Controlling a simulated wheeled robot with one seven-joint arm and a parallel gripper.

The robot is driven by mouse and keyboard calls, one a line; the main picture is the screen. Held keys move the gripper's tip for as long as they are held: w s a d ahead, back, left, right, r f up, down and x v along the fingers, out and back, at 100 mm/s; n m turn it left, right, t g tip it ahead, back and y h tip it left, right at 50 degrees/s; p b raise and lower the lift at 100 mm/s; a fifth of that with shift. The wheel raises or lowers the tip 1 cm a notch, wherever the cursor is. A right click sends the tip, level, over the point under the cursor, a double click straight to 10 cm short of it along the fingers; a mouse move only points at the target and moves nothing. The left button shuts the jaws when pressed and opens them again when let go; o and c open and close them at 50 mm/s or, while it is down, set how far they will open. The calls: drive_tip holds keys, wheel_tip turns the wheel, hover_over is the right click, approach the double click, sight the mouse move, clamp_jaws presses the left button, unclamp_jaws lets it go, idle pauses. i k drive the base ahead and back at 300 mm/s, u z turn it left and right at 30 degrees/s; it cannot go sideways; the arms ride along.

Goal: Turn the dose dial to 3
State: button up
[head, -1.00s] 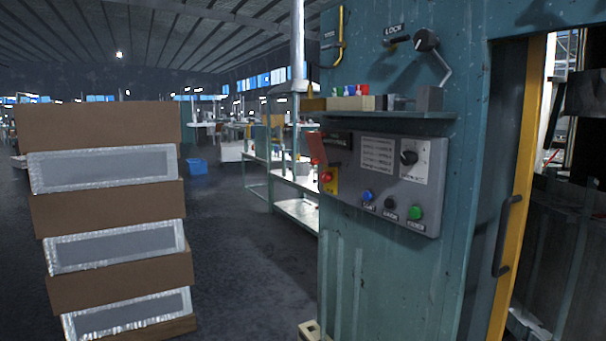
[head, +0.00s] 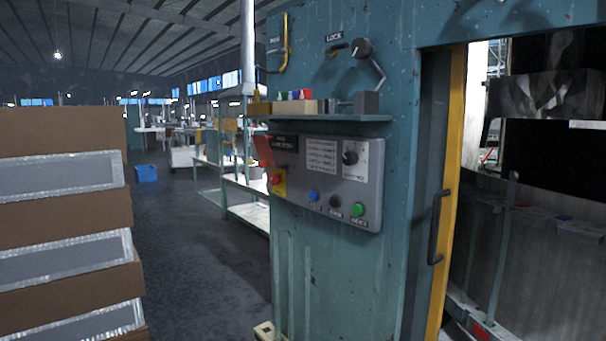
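A round black dial knob (head: 350,158) with a pale pointer sits at the upper right of the grey control panel (head: 372,208), on a light plate. Its markings are too small to read, so I cannot tell its setting or confirm that it is the dose dial. The panel is fixed to a teal machine cabinet (head: 340,262). My gripper is not in view.
Below the dial are blue (head: 314,196), black (head: 335,201) and green (head: 358,209) buttons. A shelf (head: 345,118) with small items juts out above the panel. A yellow-edged door with a handle (head: 436,228) is at right. Stacked boxes (head: 60,225) stand left; floor between is clear.

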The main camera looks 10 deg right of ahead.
sight(350, 158)
drive_tip(key=k, duration=0.65)
drive_tip(key=u, duration=0.5)
drive_tip(key=i, duration=1.1)
drive_tip(key=u, duration=0.25)
